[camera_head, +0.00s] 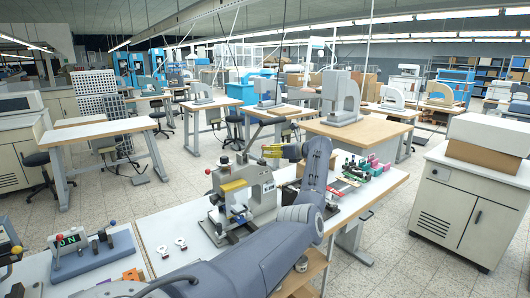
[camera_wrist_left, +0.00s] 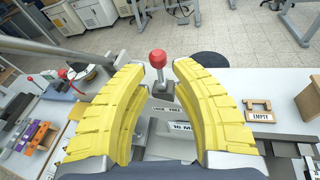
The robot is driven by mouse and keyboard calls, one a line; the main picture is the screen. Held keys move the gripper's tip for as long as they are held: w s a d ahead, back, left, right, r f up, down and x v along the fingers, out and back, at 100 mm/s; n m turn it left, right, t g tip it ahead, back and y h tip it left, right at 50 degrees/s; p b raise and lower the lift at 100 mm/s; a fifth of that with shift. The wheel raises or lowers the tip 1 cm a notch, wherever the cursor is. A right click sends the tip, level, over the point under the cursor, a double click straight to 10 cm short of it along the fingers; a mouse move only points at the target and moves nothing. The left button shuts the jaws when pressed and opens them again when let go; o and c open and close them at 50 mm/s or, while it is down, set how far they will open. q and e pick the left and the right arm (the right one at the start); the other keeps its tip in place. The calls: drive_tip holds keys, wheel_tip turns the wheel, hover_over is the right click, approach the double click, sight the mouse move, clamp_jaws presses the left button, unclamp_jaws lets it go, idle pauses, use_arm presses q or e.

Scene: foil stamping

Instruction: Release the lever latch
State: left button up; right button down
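The lever latch has a red ball knob (camera_wrist_left: 158,58) on a grey stem, above a small plate marked LOCK and FREE (camera_wrist_left: 166,109). My left gripper (camera_wrist_left: 160,75) is open, and in the left wrist view the knob shows between its yellow fingers, with gaps on both sides. I cannot tell its depth relative to the fingertips. In the head view my left gripper (camera_head: 272,151) is above the right side of the grey stamping press (camera_head: 262,187), its fingers pointing left. My right gripper is not in view.
The press stands on a white bench (camera_head: 160,228). A red-knobbed lever (camera_head: 208,171) sticks out on its left. A fixture (camera_head: 90,255) is at front left. Coloured items (camera_head: 365,167) lie at right. An EMPTY tag (camera_wrist_left: 260,116) shows in the wrist view.

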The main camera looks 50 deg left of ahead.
use_arm(q)
drive_tip(key=v, duration=0.8)
drive_tip(key=shift+d, duration=0.2)
drive_tip(key=shift+w, duration=0.1)
